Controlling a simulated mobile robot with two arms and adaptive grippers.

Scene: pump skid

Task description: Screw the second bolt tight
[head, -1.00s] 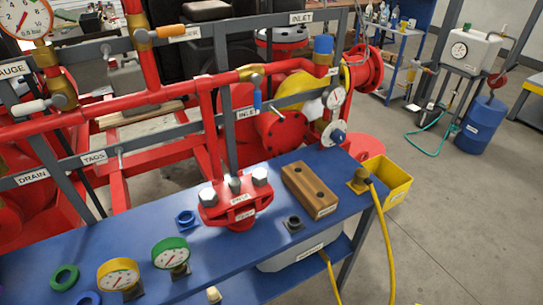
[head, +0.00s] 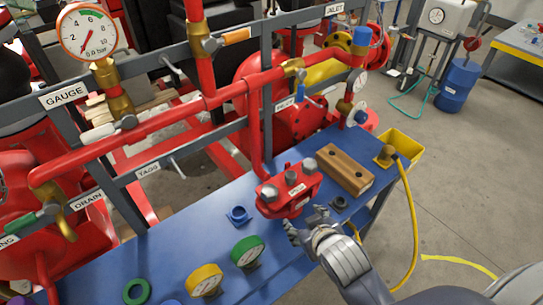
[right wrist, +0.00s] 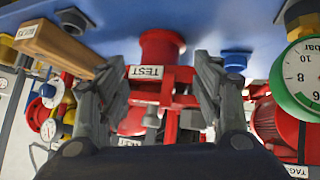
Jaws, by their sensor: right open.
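A red flange assembly (head: 286,203) stands on the blue bench, with grey hex-head bolts along its top: one at left (head: 268,193), one in the middle (head: 291,178) and one at right (head: 308,166). I cannot tell which is the second bolt, or how tight each is. My right gripper (head: 305,229) is open and empty, just in front of the flange. In the right wrist view its two fingers (right wrist: 155,95) stand apart on either side of the red flange (right wrist: 160,73) with its TEST label; contact is not visible. My left gripper is not in view.
A wooden block (head: 345,169) with two holes lies right of the flange. A blue fitting (head: 238,215) and green (head: 247,251) and yellow (head: 204,281) gauges stand left on the bench (head: 180,245). Red piping (head: 150,128) rises behind. A yellow hose (head: 410,215) hangs at right.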

